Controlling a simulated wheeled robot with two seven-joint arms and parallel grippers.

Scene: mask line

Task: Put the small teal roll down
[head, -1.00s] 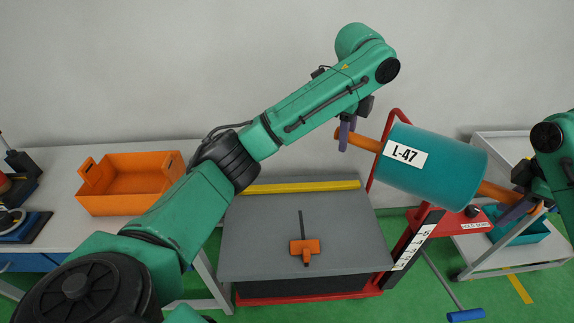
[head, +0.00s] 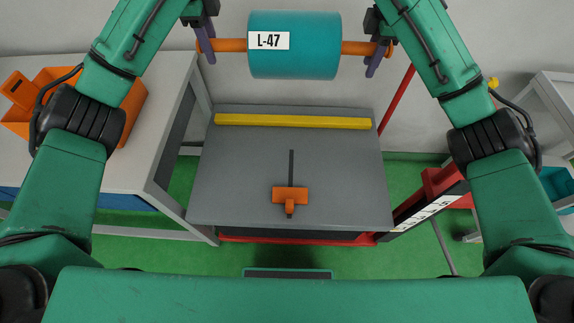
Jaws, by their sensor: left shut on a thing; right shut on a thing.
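The teal roll (head: 295,62), labelled L-47, hangs level at the top of the head view, above and beyond the grey platform. An orange core bar (head: 231,45) sticks out of both its ends. My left gripper (head: 206,45) is shut on the left end of the bar. My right gripper (head: 377,55) is shut on the right end. The grey platform (head: 240,170) is below and nearer, with a yellow bar (head: 290,121) along its far edge. An orange T-shaped piece (head: 290,196) sits on its near part, by a dark slot.
A grey table with an orange bin (head: 128,108) stands on the left. A red frame with a white numbered scale (head: 430,212) is right of the platform. A cart with a teal bin (head: 558,188) is at the far right. The platform's middle is clear.

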